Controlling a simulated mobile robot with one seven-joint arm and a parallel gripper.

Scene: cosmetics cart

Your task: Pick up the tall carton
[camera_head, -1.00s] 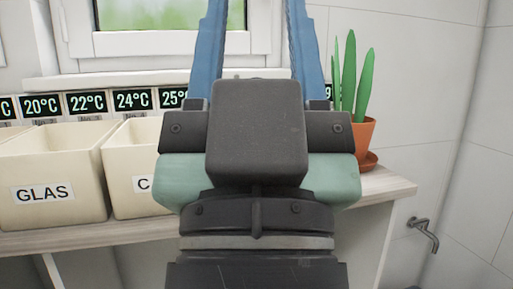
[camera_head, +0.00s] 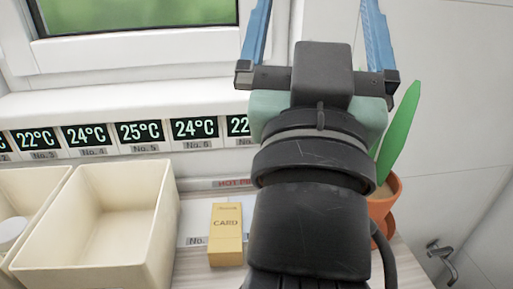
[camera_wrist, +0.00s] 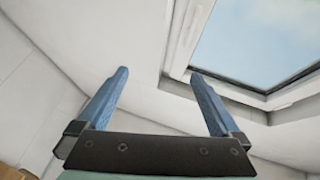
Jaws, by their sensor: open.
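A tall yellow carton (camera_head: 226,236) marked "CARD" stands upright on the counter in the head view, just left of my arm. My gripper (camera_head: 315,12) is raised well above the counter, up and to the right of the carton, with its blue fingers apart and pointing upward. In the wrist view the two blue fingers of my gripper (camera_wrist: 162,85) are wide apart with nothing between them. My arm hides part of the counter right of the carton.
A cream bin (camera_head: 105,225) stands left of the carton, with another bin (camera_head: 30,195) at the left edge holding a white round item. A potted plant (camera_head: 380,200) is partly behind my arm at right. Temperature displays (camera_head: 140,133) line the wall under the window ledge.

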